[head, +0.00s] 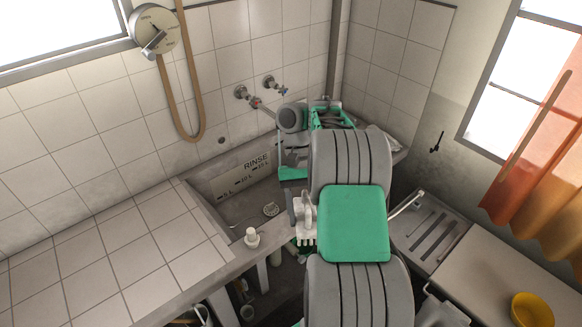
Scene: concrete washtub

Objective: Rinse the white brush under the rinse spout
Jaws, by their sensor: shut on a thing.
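The white brush (305,222) shows just left of my arm's green link, over the front edge of the RINSE basin (228,184), with its bristles pointing down. My gripper (296,205) is shut on it; my arm hides much of the fingers and part of the brush. The rinse spout (264,108) comes out of the tiled wall below two taps, above and behind the brush in the picture. Its outlet end is hidden behind my arm. I cannot make out any running water.
A small white bottle (252,239) stands on the basin's front ledge. A tiled counter (120,255) lies to the left. A ribbed drainboard (432,236) and yellow bowl (532,310) are at the right.

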